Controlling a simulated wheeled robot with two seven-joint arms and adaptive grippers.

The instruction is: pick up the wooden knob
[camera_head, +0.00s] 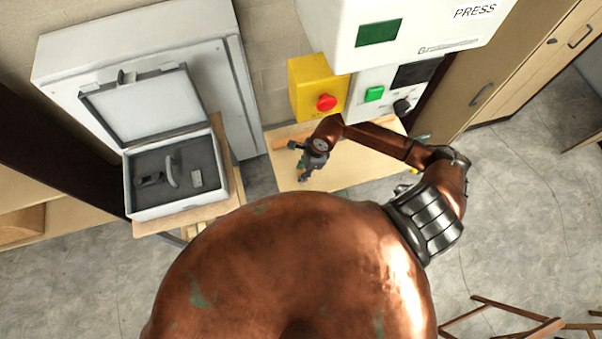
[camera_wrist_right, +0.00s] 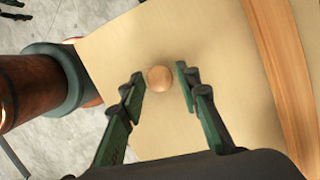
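The wooden knob (camera_wrist_right: 160,78) is a small, round, light-brown ball. In the right wrist view it appears over the pale table top, between the fingertips of my right gripper (camera_wrist_right: 159,84). The two dark green fingers are apart, with a narrow gap visible on each side of the knob. I cannot tell how high the fingertips are above the table. In the head view my right gripper (camera_head: 305,170) is over the left part of the table, and the knob is not visible there. Small dark shapes at the wrist view's upper left corner may be my left gripper, but are unclear.
The pale table (camera_head: 352,165) has a wooden strip (camera_head: 290,138) along its back. Behind it stand a yellow box with a red button (camera_head: 326,102) and the white press (camera_head: 410,25). An open grey case (camera_head: 175,177) stands to the left.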

